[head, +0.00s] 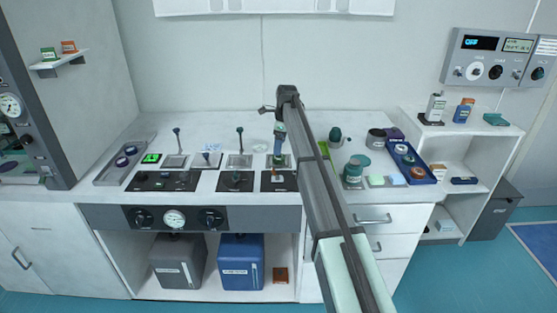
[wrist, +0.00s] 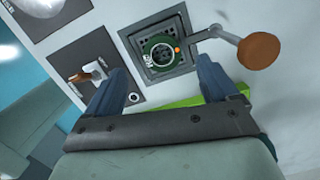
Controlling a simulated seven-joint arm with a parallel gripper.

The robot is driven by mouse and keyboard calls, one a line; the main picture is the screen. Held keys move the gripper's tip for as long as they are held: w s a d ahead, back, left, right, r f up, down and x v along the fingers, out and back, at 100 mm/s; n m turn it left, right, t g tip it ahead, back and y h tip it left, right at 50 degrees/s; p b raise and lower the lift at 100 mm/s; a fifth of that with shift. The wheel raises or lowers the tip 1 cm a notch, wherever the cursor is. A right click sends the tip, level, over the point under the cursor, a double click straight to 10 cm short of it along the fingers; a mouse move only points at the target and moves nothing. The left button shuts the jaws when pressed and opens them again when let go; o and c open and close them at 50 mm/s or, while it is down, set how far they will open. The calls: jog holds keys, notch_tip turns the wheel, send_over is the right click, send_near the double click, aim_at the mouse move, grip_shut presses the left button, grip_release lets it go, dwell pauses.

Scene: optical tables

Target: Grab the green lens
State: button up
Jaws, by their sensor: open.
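A round green ring-shaped piece, which looks like the green lens (wrist: 158,47), sits in a dark square slotted mount (wrist: 181,67) in the wrist view. A small orange spot shows on its right side. My gripper (wrist: 155,82) is open and empty, with its two blue-grey fingers apart. The ring lies beyond the fingertips, between their lines, and is not gripped. In the head view my gripper (head: 279,152) points down over the bench's square mounts, and the ring is mostly hidden there.
A metal arm with a brown round knob (wrist: 258,51) stands close right of the ring. A dark plate with an orange-tipped fitting (wrist: 80,77) lies to the left. In the head view a blue tray (head: 424,178) and several teal round parts (head: 353,172) stand right of my arm.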

aim_at(279, 159)
jog(key=shift+w+a+f, duration=0.1)
jog(key=shift+f, duration=1.25)
jog(key=shift+w+a+f, duration=0.1)
jog(key=shift+f, duration=1.25)
jog(key=shift+c, duration=0.5)
jog(key=shift+r, duration=0.1)
jog(key=c, duration=1.2)
